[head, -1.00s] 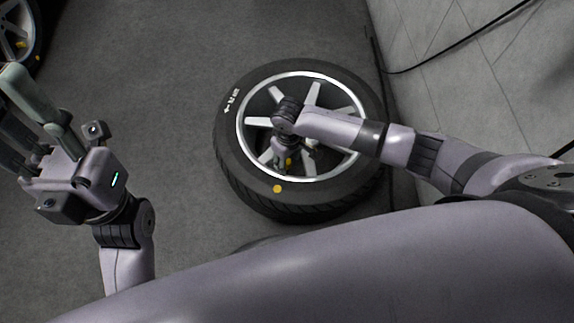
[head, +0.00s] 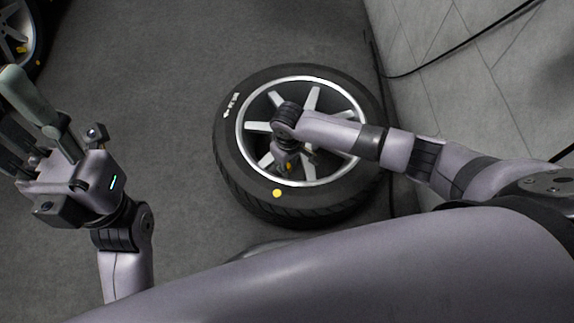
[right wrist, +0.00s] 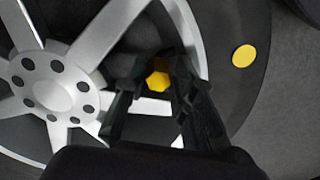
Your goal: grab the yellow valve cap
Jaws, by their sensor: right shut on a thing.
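The yellow valve cap (right wrist: 158,81) is a small hexagonal cap near the rim's edge, seen between the black fingertips of my right gripper (right wrist: 153,88) in the right wrist view. That gripper is shut on it. In the head view, a bit of yellow (head: 289,167) shows at my right gripper (head: 287,168), which reaches down into the wheel; the wrist hides part of it. My left gripper (head: 30,110) is raised at the left, away from the wheel; its fingers run partly out of view, so its opening is unclear.
The wheel (head: 240,170) lies flat on the grey floor, with silver spokes and a black tyre. A flat yellow dot (head: 277,193) marks its tyre. Another wheel (head: 40,30) is at the top left. A tiled wall (head: 450,70) with a black cable stands right.

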